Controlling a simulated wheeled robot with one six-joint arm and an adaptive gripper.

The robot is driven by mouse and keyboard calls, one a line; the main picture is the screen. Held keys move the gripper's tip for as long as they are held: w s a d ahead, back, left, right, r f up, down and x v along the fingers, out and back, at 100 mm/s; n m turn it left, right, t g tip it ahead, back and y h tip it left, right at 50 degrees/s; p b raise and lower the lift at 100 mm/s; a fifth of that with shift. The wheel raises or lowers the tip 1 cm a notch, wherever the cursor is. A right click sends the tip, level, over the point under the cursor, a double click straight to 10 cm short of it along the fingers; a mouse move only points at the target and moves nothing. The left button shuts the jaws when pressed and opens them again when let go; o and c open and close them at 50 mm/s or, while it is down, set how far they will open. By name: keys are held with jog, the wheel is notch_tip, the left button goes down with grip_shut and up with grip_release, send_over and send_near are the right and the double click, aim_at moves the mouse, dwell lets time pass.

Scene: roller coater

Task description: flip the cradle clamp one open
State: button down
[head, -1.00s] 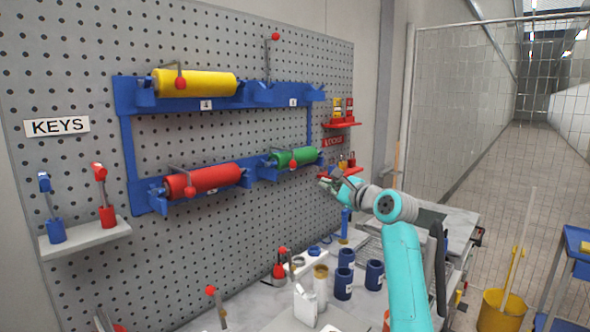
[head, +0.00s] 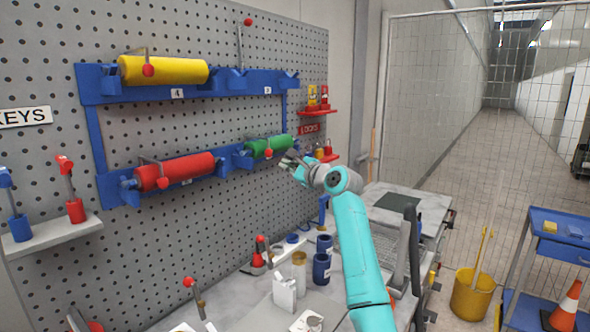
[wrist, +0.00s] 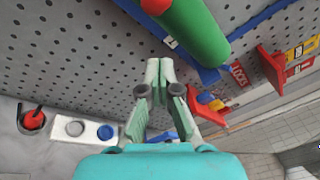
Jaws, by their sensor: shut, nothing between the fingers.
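The cradle clamps are bent grey bars with red knobs on a blue wall rack (head: 92,88). The clamp over the green roller (head: 279,144) is down, with its red knob (head: 268,153) in front. The clamps over the red roller (head: 200,167) and yellow roller (head: 185,70) are also down. The upper right clamp (head: 239,45) stands upright over an empty cradle. Labels 4 and 3 read on the upper row; I cannot read which cradle is one. My gripper (head: 287,163) is shut and empty, just below right of the green roller, which also shows in the wrist view (wrist: 195,32).
Red shelves (head: 318,112) with small bottles and locks are right of the rack. Blue cups (head: 322,268) and a white jug (head: 284,293) stand on the bench below. A grey key shelf (head: 52,238) is at the left. A yellow bucket (head: 472,297) stands at the right.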

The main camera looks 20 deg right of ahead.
jog(key=shift+a+r, duration=1.25)
jog(key=shift+a, duration=0.3)
jog(key=shift+r, duration=0.1)
jog(key=shift+s+d+r+g, duration=0.1)
jog(key=shift+r+g, duration=0.2)
jog(key=shift+g, duration=0.1)
